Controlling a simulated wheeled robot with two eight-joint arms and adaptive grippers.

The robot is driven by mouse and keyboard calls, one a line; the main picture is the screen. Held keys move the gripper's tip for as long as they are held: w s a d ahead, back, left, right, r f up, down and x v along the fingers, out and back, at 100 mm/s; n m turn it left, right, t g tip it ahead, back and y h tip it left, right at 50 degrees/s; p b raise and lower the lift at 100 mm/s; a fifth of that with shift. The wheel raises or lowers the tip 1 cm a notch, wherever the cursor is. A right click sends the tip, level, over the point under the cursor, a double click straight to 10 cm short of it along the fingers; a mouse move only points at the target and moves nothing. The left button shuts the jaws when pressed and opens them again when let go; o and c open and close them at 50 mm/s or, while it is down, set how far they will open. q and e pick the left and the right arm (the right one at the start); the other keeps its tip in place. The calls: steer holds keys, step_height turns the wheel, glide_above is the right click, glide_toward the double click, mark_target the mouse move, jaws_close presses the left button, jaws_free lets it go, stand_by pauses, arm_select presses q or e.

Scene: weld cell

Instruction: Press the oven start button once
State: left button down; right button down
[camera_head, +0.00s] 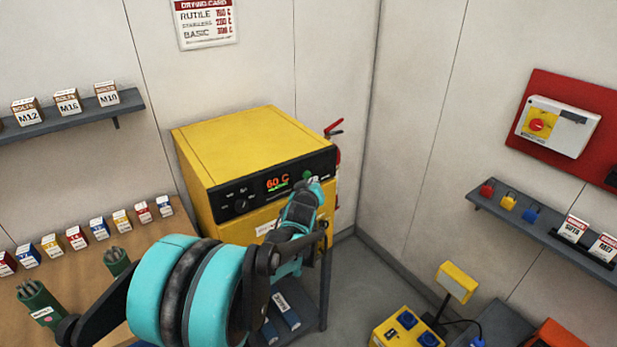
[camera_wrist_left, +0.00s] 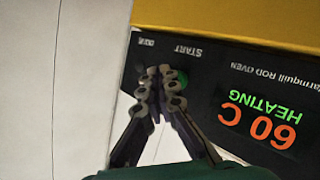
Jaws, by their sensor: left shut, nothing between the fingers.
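The yellow rod oven (camera_head: 245,145) stands against the back wall, with a black front panel and a lit display (camera_head: 277,183). The display also shows in the left wrist view (camera_wrist_left: 262,122), upside down, reading "60 C" and "HEATING". The green start button (camera_head: 308,175) is at the panel's right end. In the left wrist view the button (camera_wrist_left: 183,82) is partly hidden behind the fingers, by the "START" label. My left gripper (camera_head: 314,184) is shut and empty, its tips (camera_wrist_left: 166,78) at the button. I cannot tell whether they touch it. My right gripper is not in view.
A red fire extinguisher (camera_head: 336,160) is beside the oven's right side. A wooden bench (camera_head: 90,275) with small boxes and green rod canisters is at left. A shelf (camera_head: 75,117) holds bolt boxes. A yellow power box (camera_head: 405,328) stands at lower right.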

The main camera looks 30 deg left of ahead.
arm_select(q)
steer(key=shift+s+d, duration=0.1)
steer(key=shift+d, duration=0.1)
steer(key=shift+s+d, duration=0.3)
steer(key=shift+d, duration=0.45)
steer(key=shift+s+d, duration=0.35)
steer(key=shift+d, duration=0.4)
steer(key=shift+s+d, duration=0.3)
steer(key=shift+d, duration=0.45)
